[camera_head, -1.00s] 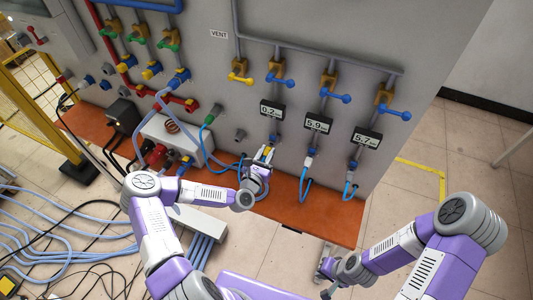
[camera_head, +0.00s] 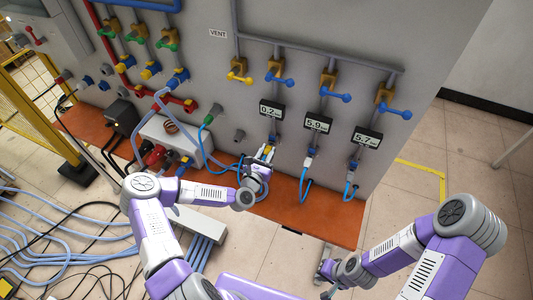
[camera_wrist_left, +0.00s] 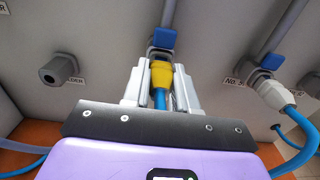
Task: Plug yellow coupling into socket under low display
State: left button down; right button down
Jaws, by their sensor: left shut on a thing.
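The low display (camera_head: 270,110) reads 0.2. Below it is its socket (camera_head: 274,138), which has a blue part in the left wrist view (camera_wrist_left: 163,38). My left gripper (camera_head: 265,152) is shut on the yellow coupling (camera_wrist_left: 160,76), with a blue hose (camera_wrist_left: 160,99) running out below it. The coupling is upright between the fingers and lines up with the socket, its top end at the socket's mouth. I cannot tell whether it is seated. My right gripper (camera_head: 327,268) is low at the right, away from the panel; its jaws are too small to read.
Two displays reading 5.9 (camera_head: 318,123) and 5.7 (camera_head: 367,138) have blue hoses plugged in below. A grey holder (camera_wrist_left: 59,68) sticks out left of the coupling. An orange ledge (camera_head: 290,212) runs along the panel's foot.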

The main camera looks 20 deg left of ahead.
pick_arm(q)
jog(key=shift+w, duration=0.25)
jog(key=c, duration=0.8)
grip_release()
jog(key=shift+s, duration=0.1)
jog(key=s, duration=0.5)
jog(key=s+b, duration=0.1)
jog(key=s, duration=0.1)
jog(key=shift+s+a, duration=0.2)
jog(key=shift+a, duration=0.1)
jog(key=s+d+f+m+g+h+b, duration=0.2)
jog(key=s+d+f+m+g+h, duration=0.15)
jog(key=d+f+m, duration=0.35)
jog(key=s+d+f+m+g+h+b, duration=0.2)
jog(key=s+d+f+m+g, duration=0.2)
jog(key=d+f+m, duration=0.3)
jog(key=s+a+f+m+g+y+b, duration=0.3)
jog(key=s+f+m+g+b, duration=0.2)
jog(key=s+f+m+g, duration=0.5)
jog(key=s+f+m, duration=0.3)
jog(key=s+m, duration=0.3)
jog(key=m, duration=0.2)
jog(key=shift+a, duration=0.2)
